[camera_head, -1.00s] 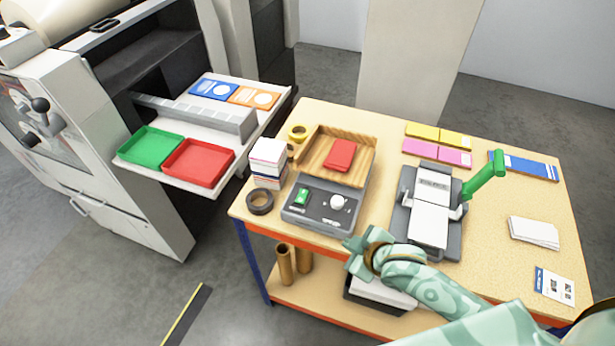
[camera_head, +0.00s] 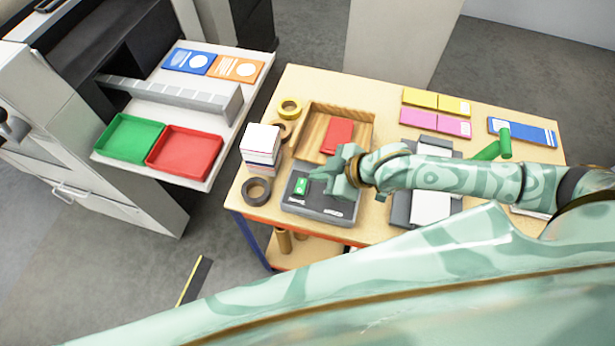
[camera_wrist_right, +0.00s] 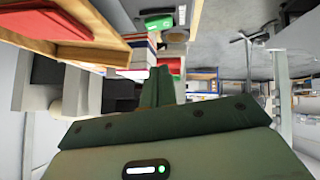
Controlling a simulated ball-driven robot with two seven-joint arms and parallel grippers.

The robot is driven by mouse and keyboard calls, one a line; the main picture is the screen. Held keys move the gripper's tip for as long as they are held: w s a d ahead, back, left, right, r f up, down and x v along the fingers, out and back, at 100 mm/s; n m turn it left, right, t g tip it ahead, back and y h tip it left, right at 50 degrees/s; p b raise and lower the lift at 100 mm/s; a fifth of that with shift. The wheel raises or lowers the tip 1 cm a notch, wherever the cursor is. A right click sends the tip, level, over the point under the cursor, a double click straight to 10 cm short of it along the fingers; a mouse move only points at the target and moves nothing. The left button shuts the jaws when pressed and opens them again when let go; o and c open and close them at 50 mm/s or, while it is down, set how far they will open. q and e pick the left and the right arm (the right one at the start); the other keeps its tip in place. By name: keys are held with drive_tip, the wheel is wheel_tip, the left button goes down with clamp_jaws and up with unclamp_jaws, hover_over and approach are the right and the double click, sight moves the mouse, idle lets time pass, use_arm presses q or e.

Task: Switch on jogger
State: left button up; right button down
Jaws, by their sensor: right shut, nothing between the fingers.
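The jogger is a grey box with a wooden tray (camera_head: 311,130) on top and a dark control panel (camera_head: 318,207) at its front. A red pad (camera_head: 338,134) lies in the tray. A green rocker switch (camera_head: 300,186) sits at the left of the panel; it also shows in the right wrist view (camera_wrist_right: 158,22). My right gripper (camera_head: 318,173) is shut and empty, held over the panel with its fingertips just right of the switch, apparently apart from it. The panel's white knob is hidden behind the gripper. My left gripper is out of view.
A paper stack (camera_head: 261,142) and a dark tape roll (camera_head: 256,190) stand left of the jogger. A machine shelf holds a green tray (camera_head: 130,137) and a red tray (camera_head: 185,150). A grey device with a green lever (camera_head: 487,152) stands right, partly behind my arm.

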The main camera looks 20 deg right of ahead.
sight(297, 181)
drive_tip(key=x, duration=0.4)
drive_tip(key=shift+w+f, duration=0.15)
drive_tip(key=shift+w, duration=0.15)
drive_tip(key=f, duration=0.2)
drive_tip(key=shift+w+f+b, duration=0.3)
drive_tip(key=shift+d+f, duration=0.1)
drive_tip(key=shift+f, duration=0.55)
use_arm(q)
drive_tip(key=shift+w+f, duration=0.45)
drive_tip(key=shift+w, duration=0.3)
use_arm(e)
drive_tip(key=shift+w+f, duration=0.1)
drive_tip(key=shift+f, duration=0.1)
